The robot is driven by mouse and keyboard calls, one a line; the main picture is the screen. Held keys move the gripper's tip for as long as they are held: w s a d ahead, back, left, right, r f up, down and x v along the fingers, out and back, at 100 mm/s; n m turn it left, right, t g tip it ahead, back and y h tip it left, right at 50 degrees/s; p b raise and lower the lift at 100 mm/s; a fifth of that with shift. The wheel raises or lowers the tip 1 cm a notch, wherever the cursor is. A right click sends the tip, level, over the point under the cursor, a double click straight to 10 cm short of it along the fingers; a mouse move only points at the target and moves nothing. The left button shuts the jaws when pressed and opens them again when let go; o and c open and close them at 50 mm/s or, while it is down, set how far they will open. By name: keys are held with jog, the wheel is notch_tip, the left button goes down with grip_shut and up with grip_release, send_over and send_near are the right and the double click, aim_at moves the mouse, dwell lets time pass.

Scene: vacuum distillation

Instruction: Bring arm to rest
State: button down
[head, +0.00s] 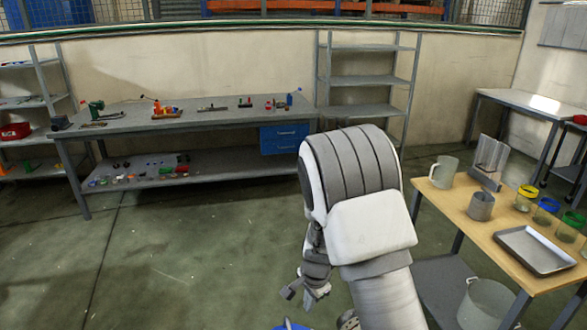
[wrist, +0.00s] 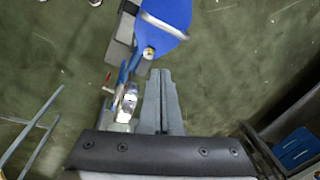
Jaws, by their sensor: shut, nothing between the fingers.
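My arm is raised and bent in the middle of the head view, with the forearm hanging down. My gripper (head: 305,292) hangs low over the green floor, partly hidden behind the arm. In the wrist view my gripper (wrist: 160,75) shows its two grey fingers pressed together, with nothing between them. The fingers point over bare floor towards a blue rounded part (wrist: 168,14); I cannot tell what it belongs to.
A wooden table (head: 462,215) on the right holds a beaker (head: 443,171), a metal tray (head: 536,250) and jars. A grey workbench (head: 215,122) and shelf rack (head: 368,82) stand behind. Floor at left is clear.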

jog(key=s+d+r+n+t, duration=0.1)
jog(key=s+r+n, duration=0.15)
jog(key=r, duration=0.55)
jog(key=s+d+r+n+y, duration=0.1)
jog(key=s+r, duration=0.2)
jog(key=r, duration=0.4)
jog(key=s+d+r+n+t, duration=0.1)
jog(key=s+d+r+n, duration=0.15)
jog(key=r, duration=0.55)
jog(key=s+d+r+n+t+h, duration=0.1)
jog(key=s+r, duration=0.3)
jog(key=s, duration=0.4)
jog(key=s+d+r+n+t, duration=0.1)
jog(key=s+d+r+n, duration=0.3)
jog(key=s, duration=0.4)
jog(key=shift+s+h, duration=0.4)
